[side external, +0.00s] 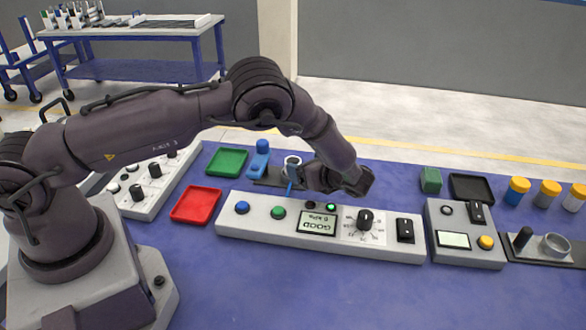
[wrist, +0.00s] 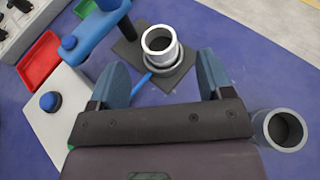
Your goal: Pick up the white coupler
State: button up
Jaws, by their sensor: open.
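The white coupler (wrist: 160,42) is a short, pale open cylinder standing upright at a grey ring on a dark base plate (wrist: 185,76). It also shows in the side external view (side external: 292,161), behind the control panel. My gripper (wrist: 162,60) is open, with its two blue fingers apart and nothing between them. In the wrist view the coupler lies just beyond the fingertips, roughly centred between them. In the side external view my gripper (side external: 291,180) is near the coupler, and my wrist hides part of it.
A blue clamp-like piece (wrist: 88,36) stands beside the coupler. A grey cylinder (wrist: 280,130) stands right of my gripper. Red (side external: 196,205) and green (side external: 227,162) trays lie left. A long control panel (side external: 318,227) with a blue button is in front. Blue table (side external: 330,290) is clear in front.

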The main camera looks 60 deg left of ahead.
aim_at(293, 160)
jog(key=x, duration=0.6)
jog(key=shift+a+f, duration=0.15)
jog(key=shift+a, duration=0.05)
jog(key=c, duration=1.1)
